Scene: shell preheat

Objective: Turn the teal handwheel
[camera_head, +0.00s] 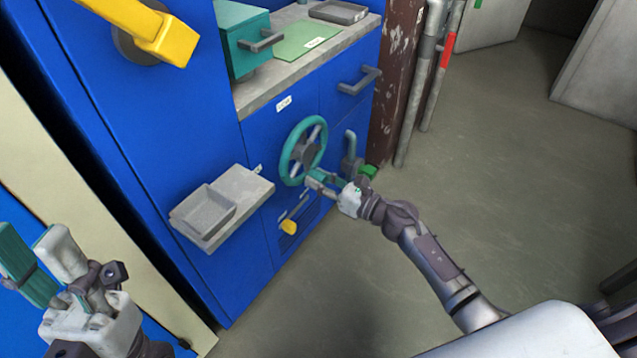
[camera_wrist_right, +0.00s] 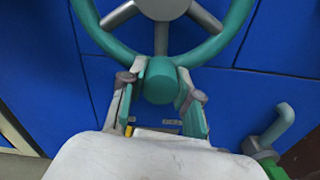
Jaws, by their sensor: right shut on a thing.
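The teal handwheel (camera_head: 286,160) is upright on the front of the blue cabinet, with a grey hub and spokes. In the right wrist view its rim (camera_wrist_right: 105,45) crosses the top, and a round teal knob (camera_wrist_right: 160,82) stands out at its lower edge. My right gripper (camera_head: 318,180) is at the wheel's lower right. Its two fingers are shut on the knob, one on each side, in the right wrist view (camera_wrist_right: 158,98). My left gripper (camera_head: 40,250) is at the lower left, away from the wheel, with its fingertips apart and nothing seen between them.
A grey shelf (camera_head: 252,187) with a shallow tray (camera_head: 203,212) juts out left of the wheel. A yellow handle (camera_head: 150,30) stands out at the upper left. A yellow knob (camera_head: 289,227) is below the wheel, and a grey lever (camera_head: 351,145) is to its right. The floor at right is clear.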

